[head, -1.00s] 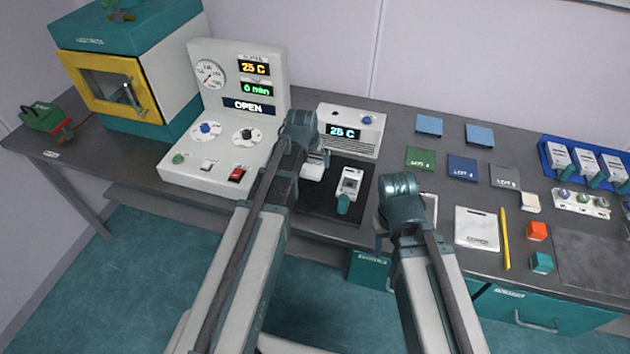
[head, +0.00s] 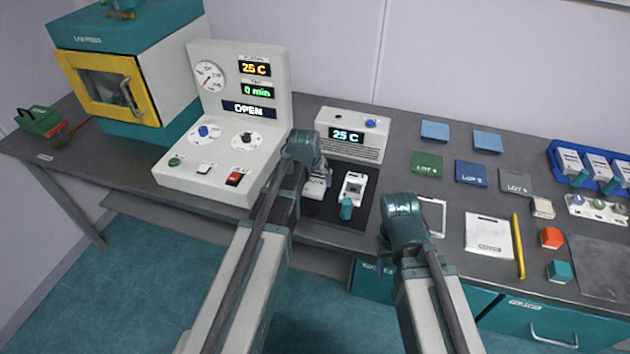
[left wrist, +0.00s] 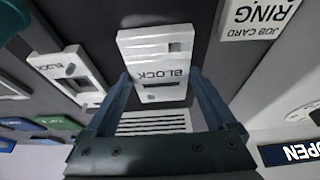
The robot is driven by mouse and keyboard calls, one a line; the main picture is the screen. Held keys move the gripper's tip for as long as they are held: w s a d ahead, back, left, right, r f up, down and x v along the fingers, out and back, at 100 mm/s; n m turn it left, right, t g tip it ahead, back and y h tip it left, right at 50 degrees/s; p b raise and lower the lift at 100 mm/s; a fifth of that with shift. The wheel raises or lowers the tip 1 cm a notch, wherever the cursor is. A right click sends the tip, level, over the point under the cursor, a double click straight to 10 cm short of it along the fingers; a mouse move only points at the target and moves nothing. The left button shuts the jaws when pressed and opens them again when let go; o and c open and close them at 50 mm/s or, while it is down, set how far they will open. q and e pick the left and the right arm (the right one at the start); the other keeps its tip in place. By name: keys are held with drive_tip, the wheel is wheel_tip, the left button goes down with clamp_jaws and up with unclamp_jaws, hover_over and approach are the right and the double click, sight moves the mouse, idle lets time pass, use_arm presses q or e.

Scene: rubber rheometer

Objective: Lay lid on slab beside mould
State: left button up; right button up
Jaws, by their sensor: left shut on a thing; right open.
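The white lid marked BLOCK (left wrist: 155,62) is between the fingers of my left gripper (head: 318,186), which is shut on it. In the head view the lid is largely hidden by the gripper, over the left part of the dark slab (head: 330,215). I cannot tell whether it touches the slab. The mould (head: 353,188), white with a dark opening and a teal handle, lies on the slab just right of the lid; it also shows in the left wrist view (left wrist: 70,75). My right gripper (head: 386,240) is open at the bench's front edge, its fingers mostly hidden.
A white controller reading 25 C (head: 350,135) stands behind the slab. The press panel reading OPEN (head: 215,165) is to the left. A job card shows in the left wrist view (left wrist: 255,18).

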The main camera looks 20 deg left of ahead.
use_arm(q)
drive_tip(key=shift+f, duration=0.2)
drive_tip(key=o, duration=1.4)
drive_tip(key=shift+r, duration=0.15)
